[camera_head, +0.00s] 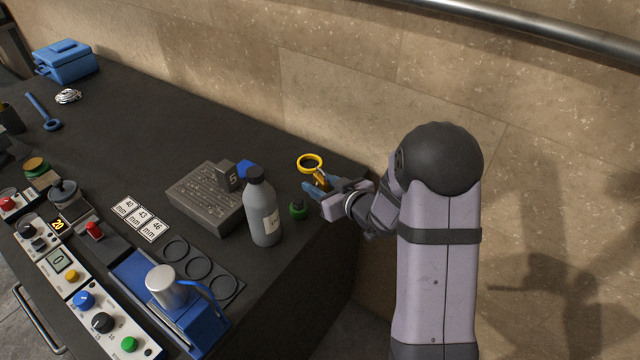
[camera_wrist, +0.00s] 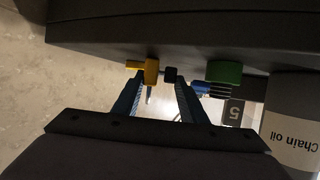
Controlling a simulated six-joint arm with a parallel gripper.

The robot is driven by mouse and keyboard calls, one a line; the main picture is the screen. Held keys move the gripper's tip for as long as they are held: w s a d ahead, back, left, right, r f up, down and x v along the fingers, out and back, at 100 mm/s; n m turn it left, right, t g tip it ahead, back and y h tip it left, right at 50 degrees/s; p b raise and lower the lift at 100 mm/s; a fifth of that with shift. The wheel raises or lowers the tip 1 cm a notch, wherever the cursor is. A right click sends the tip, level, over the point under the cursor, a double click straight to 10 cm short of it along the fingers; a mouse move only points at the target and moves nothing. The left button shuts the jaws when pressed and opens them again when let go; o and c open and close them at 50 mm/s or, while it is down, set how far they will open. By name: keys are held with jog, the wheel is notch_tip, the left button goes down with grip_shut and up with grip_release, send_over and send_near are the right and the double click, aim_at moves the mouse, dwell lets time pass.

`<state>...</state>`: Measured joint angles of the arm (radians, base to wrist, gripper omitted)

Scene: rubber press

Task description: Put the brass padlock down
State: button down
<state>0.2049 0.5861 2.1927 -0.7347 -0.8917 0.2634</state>
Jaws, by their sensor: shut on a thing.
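A yellow, brass-coloured piece (camera_head: 323,183) shows at the tips of my gripper (camera_head: 330,189) in the head view, near the far right corner of the bench. I take it for the brass padlock; its outline is partly hidden by the fingers. In the wrist view, a yellow piece (camera_wrist: 151,72) shows at the blue fingertips of my gripper (camera_wrist: 158,88), with a small black piece (camera_wrist: 171,74) beside it. My gripper is shut on the padlock. A yellow ring (camera_head: 310,162) appears just above the fingertips. I cannot tell whether the padlock touches the bench.
A grey bottle (camera_head: 262,212) labelled chain oil (camera_wrist: 291,139) and a small green-topped thing (camera_head: 298,209) stand close left of my gripper. The wall rises behind.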

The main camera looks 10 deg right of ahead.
jog(key=shift+f, duration=0.1)
jog(key=c, duration=1.1)
grip_release()
